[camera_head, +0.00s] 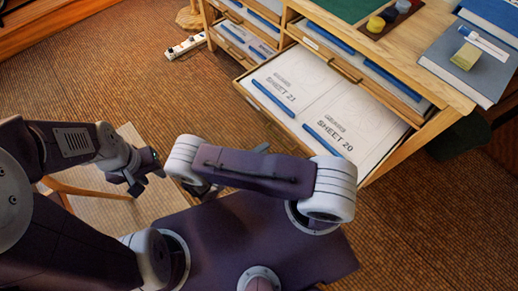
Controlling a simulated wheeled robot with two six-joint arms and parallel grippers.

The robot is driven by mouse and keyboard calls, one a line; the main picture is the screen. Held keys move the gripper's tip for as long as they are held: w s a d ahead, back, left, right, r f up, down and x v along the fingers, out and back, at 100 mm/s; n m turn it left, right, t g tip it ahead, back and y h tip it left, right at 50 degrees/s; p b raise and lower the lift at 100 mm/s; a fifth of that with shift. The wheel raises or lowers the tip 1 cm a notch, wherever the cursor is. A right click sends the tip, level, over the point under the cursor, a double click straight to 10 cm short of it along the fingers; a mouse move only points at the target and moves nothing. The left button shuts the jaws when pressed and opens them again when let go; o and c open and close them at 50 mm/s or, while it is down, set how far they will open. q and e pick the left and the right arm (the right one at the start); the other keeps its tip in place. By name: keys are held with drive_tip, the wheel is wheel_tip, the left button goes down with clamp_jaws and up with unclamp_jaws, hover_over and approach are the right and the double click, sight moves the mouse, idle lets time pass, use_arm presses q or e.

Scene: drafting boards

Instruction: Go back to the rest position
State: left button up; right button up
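My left gripper (146,174) is at the left, at the end of the arm that comes in from the left edge. It is small and dark here, over a pale wooden surface, and I see nothing held in it. Its finger gap is not clear. My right arm's purple and white link crosses the middle of the view. It hides most of my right gripper, and only small grey bits show around the link, so its fingers cannot be made out.
A wooden cabinet stands at the upper right with a drawer (365,171) pulled out. Sheets marked 21 (285,80) and 20 (350,120) lie in it with blue strips. Books (458,62) and paint pots lie on top. A power strip (186,46) lies on the brown carpet.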

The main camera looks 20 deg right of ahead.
drive_tip(key=shift+d, duration=0.15)
drive_tip(key=w+d+r+m+g, duration=0.2)
drive_tip(key=w+r+m+g, duration=0.25)
drive_tip(key=r, duration=0.25)
drive_tip(key=s+d+r+m+g+y, duration=0.35)
drive_tip(key=d+r+m+y, duration=0.3)
drive_tip(key=r+m, duration=0.35)
drive_tip(key=s+a+r+m+t+y, duration=0.1)
drive_tip(key=s+a+m+t+y, duration=0.4)
drive_tip(key=m, duration=1.6)
wheel_tip(320, 180, up, 26)
drive_tip(key=a+m+g+y+p, duration=0.1)
drive_tip(key=m+y+p, duration=0.2)
drive_tip(key=p, duration=2.3)
drive_tip(key=shift+a+m, duration=0.2)
drive_tip(key=shift+m, duration=0.85)
